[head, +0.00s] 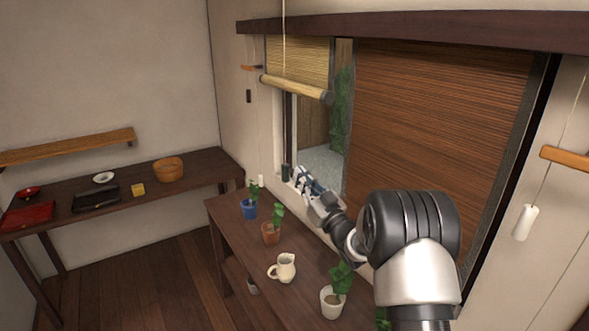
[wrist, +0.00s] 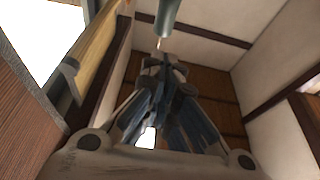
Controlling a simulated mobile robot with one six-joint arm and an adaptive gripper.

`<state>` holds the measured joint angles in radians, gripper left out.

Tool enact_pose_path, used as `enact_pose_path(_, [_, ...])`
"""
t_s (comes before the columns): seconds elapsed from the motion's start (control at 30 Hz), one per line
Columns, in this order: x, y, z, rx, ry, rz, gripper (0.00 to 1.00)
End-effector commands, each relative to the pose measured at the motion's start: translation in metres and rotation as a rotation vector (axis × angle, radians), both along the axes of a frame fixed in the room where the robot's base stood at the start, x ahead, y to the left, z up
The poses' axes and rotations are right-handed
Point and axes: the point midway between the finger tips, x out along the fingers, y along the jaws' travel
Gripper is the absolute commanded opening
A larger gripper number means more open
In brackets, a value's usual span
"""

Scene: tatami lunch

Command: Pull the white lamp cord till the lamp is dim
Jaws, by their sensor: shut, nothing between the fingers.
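A white cord pull (head: 525,222) hangs on a thin cord at the right of the head view, in front of the wall and well apart from my gripper. A dark green pull (head: 285,172) is near the window's lower left; it also shows in the wrist view (wrist: 172,16), just beyond my fingertips. A thin pale cord (head: 284,40) comes down from the top of the head view. I cannot tell where it ends. My gripper (head: 299,175) is shut and empty, close beside the green pull; it also shows in the wrist view (wrist: 158,68). No lamp is in view.
Below my arm, a dark bench (head: 236,227) holds a blue pot (head: 250,209), a terracotta pot (head: 271,235), a cream jug (head: 284,268) and a white pot (head: 332,303). A small white object (head: 261,181) stands by the wall. A rolled blind (head: 295,88) hangs above my gripper.

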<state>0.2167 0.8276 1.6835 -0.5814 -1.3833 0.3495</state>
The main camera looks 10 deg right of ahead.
Motion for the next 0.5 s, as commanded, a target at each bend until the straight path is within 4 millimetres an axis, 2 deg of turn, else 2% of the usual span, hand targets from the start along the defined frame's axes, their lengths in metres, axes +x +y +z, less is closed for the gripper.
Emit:
enact_pose_path(0.2, [-0.023,-0.011,-0.008,0.0,-0.001,-0.001,0.0])
enact_pose_path(0.5, [-0.027,-0.012,-0.009,0.0,-0.003,-0.002,0.0])
